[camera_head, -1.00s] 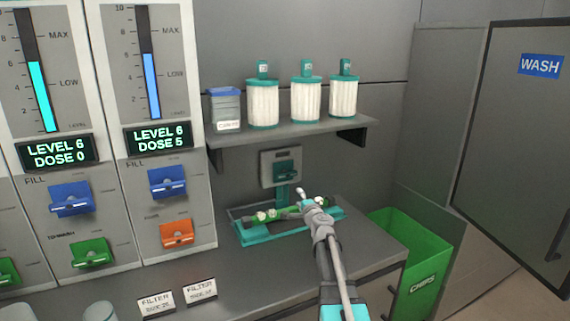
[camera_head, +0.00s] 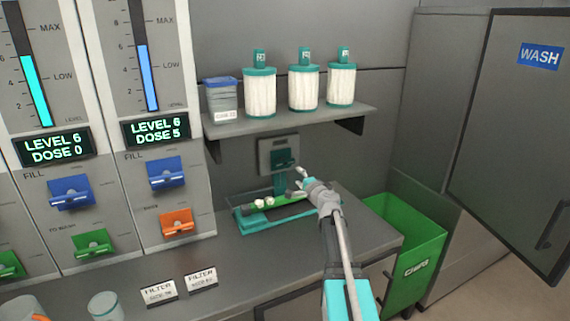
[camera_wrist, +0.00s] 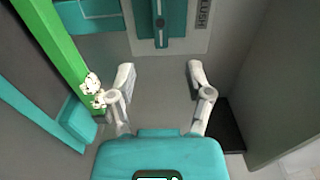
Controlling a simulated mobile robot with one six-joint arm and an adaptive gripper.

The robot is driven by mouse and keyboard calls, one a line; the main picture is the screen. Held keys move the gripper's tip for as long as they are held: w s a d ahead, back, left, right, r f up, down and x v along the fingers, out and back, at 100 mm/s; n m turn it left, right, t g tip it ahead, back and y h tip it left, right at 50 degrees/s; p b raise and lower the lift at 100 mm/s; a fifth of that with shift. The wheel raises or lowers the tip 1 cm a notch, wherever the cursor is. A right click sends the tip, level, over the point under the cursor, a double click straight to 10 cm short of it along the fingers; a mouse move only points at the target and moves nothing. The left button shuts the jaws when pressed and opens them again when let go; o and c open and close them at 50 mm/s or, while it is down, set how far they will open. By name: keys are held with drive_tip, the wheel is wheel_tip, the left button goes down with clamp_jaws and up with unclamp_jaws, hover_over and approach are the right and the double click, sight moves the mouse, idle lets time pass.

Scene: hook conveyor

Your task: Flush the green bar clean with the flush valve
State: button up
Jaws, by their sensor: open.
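The green bar (camera_head: 284,197) lies in the teal tray (camera_head: 285,220) on the counter, with whitish lumps on it. In the wrist view the bar (camera_wrist: 52,45) runs along the left, with a white clump near its lower end. The flush valve (camera_head: 281,160) is a grey plate with a teal part on the wall behind the tray. In the wrist view the valve (camera_wrist: 161,22) is at top centre beside the word FLUSH. My gripper (camera_wrist: 160,78) is open and empty, its fingers apart and short of the valve. In the head view my gripper (camera_head: 302,180) is just right of the valve.
A shelf (camera_head: 290,124) with several white filters and a blue-lidded jar hangs above. A green chips bin (camera_head: 412,240) stands right of the counter. Dispensers with level gauges (camera_head: 150,75) stand left. The WASH door (camera_head: 520,130) is at right.

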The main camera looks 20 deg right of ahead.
sight(286, 163)
drive_tip(key=w, duration=1.3)
drive_tip(key=shift+a, duration=0.2)
clamp_jaws()
drive_tip(key=shift+d, duration=0.15)
